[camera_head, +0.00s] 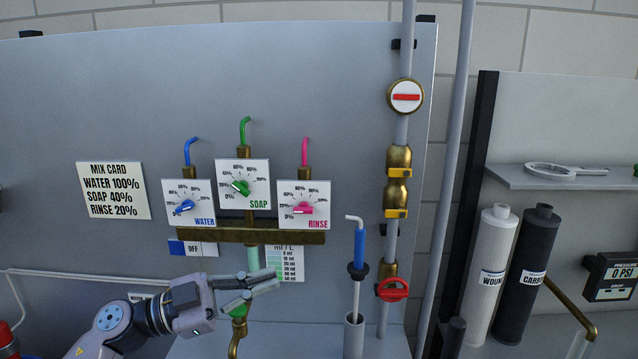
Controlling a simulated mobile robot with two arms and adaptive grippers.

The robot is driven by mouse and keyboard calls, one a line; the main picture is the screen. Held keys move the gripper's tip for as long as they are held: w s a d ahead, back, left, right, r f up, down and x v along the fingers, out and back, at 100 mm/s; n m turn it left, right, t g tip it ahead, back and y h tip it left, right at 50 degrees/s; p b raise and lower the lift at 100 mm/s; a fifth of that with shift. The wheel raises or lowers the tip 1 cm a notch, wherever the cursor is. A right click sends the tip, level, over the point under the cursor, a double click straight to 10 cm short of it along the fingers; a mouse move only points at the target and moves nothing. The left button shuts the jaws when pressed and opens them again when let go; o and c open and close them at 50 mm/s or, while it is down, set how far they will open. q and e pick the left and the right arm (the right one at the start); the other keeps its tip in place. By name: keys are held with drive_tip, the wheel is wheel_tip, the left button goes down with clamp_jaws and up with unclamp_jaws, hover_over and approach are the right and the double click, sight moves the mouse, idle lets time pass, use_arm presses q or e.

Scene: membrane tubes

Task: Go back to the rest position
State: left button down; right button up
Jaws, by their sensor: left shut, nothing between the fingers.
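My left gripper (268,285) is in front of the lower middle of the grey wall panel (330,70), with its arm coming in from the lower left. Its fingers point right and lie close together, with nothing seen between them. It overlaps the pale green tube (253,259) and a brass tap (239,328) in the picture; I cannot tell whether it touches them. My right gripper is not in view.
Water (187,203), soap (241,186) and rinse (303,205) dials sit above my gripper. A blue-handled wand (359,247) and a pipe with a red valve (393,289) stand to its right. White (491,265) and black (525,275) tubes stand farther right.

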use_arm(q)
drive_tip(key=w+a+f+n+t+y, duration=0.35)
drive_tip(key=a+n+t+y, duration=0.25)
drive_tip(key=n+t+y, duration=0.6)
drive_tip(key=s+a+f+n+g+y, duration=0.2)
drive_tip(key=s+a+f+n+y, duration=0.15)
drive_tip(key=f, duration=0.55)
drive_tip(key=s+a+f+n+g+y, duration=0.25)
drive_tip(key=s+f+n+y, duration=0.2)
drive_tip(key=f, duration=0.55)
drive_tip(key=s+f+m+g, duration=0.1)
drive_tip(key=s+f+g, duration=0.45)
drive_tip(key=s, duration=0.65)
drive_tip(key=s+f+m+g, duration=0.1)
drive_tip(key=s+f+g, duration=0.3)
drive_tip(key=s+f, duration=0.5)
drive_tip(key=s+f+g+b, duration=0.1)
drive_tip(key=s+f+b, duration=0.1)
drive_tip(key=f, duration=1.3)
drive_tip(key=s+f+g+b, duration=0.1)
drive_tip(key=s+f+b, duration=0.1)
drive_tip(key=f, duration=1.3)
drive_tip(key=s+a+f+g+b, duration=0.1)
drive_tip(key=s+a+f+b, duration=0.1)
drive_tip(key=s+f, duration=1.4)
drive_tip(key=shift+a+f+h+b, duration=0.3)
drive_tip(key=shift+f+b, duration=0.1)
drive_tip(key=shift+f, duration=0.25)
